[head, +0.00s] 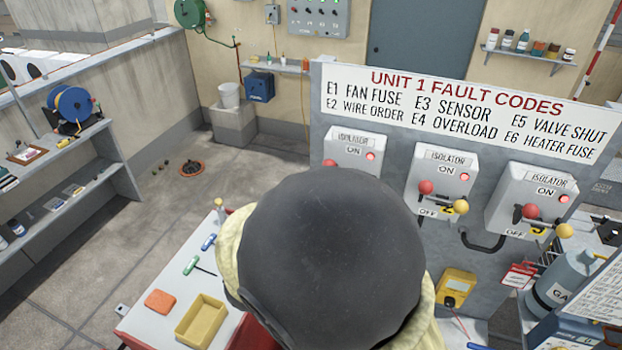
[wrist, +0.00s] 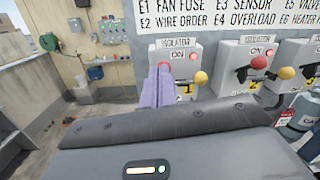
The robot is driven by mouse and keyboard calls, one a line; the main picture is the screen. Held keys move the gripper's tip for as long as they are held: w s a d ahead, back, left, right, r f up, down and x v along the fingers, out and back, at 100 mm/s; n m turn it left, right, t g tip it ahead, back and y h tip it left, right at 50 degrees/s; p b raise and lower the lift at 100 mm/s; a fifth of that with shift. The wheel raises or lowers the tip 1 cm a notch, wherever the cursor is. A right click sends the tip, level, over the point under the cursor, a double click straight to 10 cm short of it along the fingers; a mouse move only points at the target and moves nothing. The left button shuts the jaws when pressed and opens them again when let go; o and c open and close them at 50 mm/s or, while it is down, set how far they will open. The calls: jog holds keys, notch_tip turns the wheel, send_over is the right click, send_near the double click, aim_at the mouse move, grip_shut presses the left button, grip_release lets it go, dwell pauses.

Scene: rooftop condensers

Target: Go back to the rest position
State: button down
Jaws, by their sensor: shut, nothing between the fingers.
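My gripper (wrist: 164,70) shows in the wrist view as lavender fingers pressed together, with nothing between them. Its tips overlap the left isolator (wrist: 181,52) in the picture; I cannot tell whether they touch it. In the head view a large dark rounded part of my arm with pale yellow cloth behind it fills the lower middle and hides my gripper. The left isolator (head: 354,150), middle isolator (head: 443,178) and right isolator (head: 531,203) stand in a row on a grey panel, each with a lit red lamp beside ON.
A red-edged bench with a yellow tray (head: 201,321) and an orange block (head: 160,302) lies low left of my arm. A yellow meter (head: 455,287) and a gas cylinder (head: 562,283) are at right. Shelving (head: 60,200) lines the left. The floor (head: 130,230) between is mostly clear.

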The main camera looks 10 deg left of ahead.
jog(key=shift+w+d, duration=0.1)
jog(key=shift+d, duration=0.3)
jog(key=shift+f, duration=0.1)
